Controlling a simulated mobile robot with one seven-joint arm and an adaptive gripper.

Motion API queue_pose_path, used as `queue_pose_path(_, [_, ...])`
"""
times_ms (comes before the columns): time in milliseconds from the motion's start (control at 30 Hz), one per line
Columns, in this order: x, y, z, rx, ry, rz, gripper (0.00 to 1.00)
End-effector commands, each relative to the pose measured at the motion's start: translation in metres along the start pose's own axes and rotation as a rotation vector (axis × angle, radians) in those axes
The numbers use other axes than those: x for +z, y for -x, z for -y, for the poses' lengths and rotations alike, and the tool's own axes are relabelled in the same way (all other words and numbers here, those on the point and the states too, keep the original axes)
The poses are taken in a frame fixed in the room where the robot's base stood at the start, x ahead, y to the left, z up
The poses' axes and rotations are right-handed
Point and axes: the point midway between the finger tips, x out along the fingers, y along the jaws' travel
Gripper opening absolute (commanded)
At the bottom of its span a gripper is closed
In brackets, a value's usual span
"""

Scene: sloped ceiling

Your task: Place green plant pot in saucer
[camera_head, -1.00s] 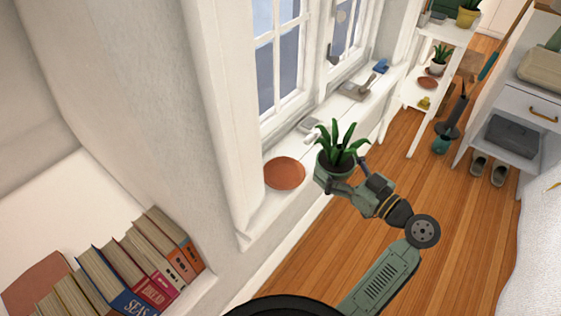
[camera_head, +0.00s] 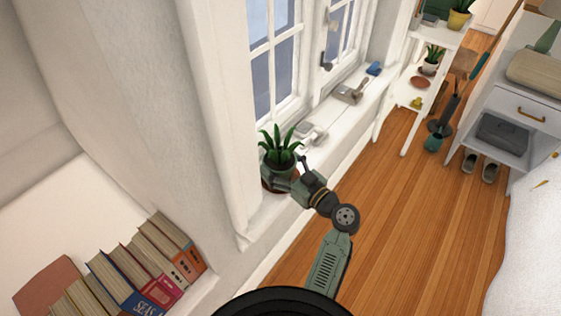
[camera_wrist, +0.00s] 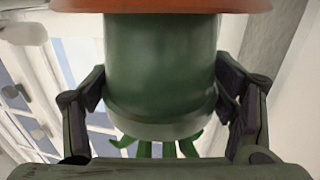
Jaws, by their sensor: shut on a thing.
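The green plant pot (camera_head: 277,171) holds a leafy plant and looks upright. My gripper (camera_head: 283,178) is shut on it, with one finger on each side in the wrist view. The terracotta saucer (camera_head: 268,187) is on the windowsill directly under the pot, mostly hidden by the pot and gripper. I cannot tell whether the base touches the saucer.
The white windowsill (camera_head: 335,125) carries a grey tool (camera_head: 351,92), a small blue item (camera_head: 374,69) and pale items (camera_head: 310,135) near the plant. The window stands close behind it. Books (camera_head: 130,278) lie at lower left. Wooden floor (camera_head: 400,200) is open to the right.

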Motion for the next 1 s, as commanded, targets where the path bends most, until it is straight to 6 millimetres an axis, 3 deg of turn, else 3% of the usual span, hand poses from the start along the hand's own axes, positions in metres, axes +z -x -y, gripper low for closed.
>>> queue_pose_path(467, [0.0070,0.0001,-0.0003,0.000,0.004,-0.004,0.24])
queue_pose_path(500, [0.0085,0.0002,-0.0001,0.000,0.002,-0.001,0.78])
queue_pose_path(800, [0.0073,0.0002,-0.0002,0.000,0.001,0.000,0.98])
queue_pose_path(1000, [0.0073,0.0002,-0.0002,0.000,0.001,-0.001,0.98])
